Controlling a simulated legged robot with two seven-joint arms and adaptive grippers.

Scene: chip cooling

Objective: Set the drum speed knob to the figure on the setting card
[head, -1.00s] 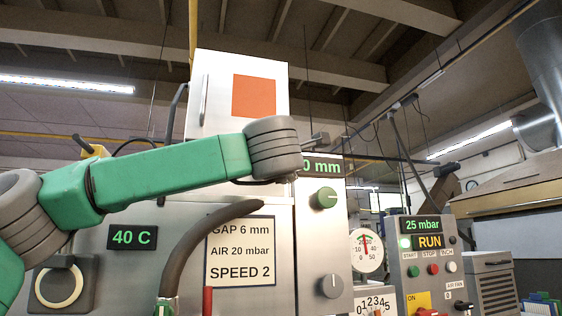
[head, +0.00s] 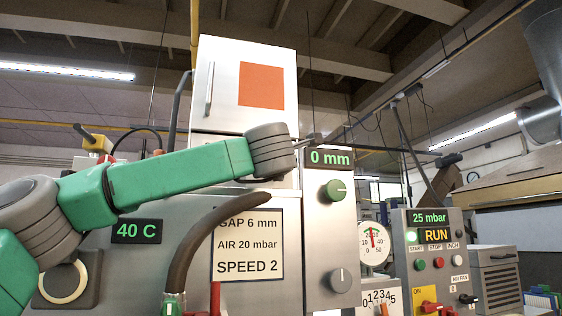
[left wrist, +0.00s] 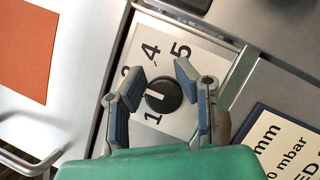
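The drum speed knob (left wrist: 163,97) is round and black with a white pointer, on a white dial plate in the left wrist view. Figures 1, 4 and 5 show; another is partly hidden by a finger. The pointer faces left in that view; the figure it meets is unclear. My left gripper (left wrist: 158,90) is open, fingers on either side of the knob, with gaps visible. In the head view the left gripper (head: 312,138) is at the panel edge, and the knob is hidden. The setting card (head: 247,245) reads GAP 6 mm, AIR 20 mbar, SPEED 2. My right gripper is not in view.
A dark curved handle (head: 205,240) crosses before the card. A control box (head: 433,250) shows 25 mbar and RUN. Another display (head: 136,231) reads 40 C.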

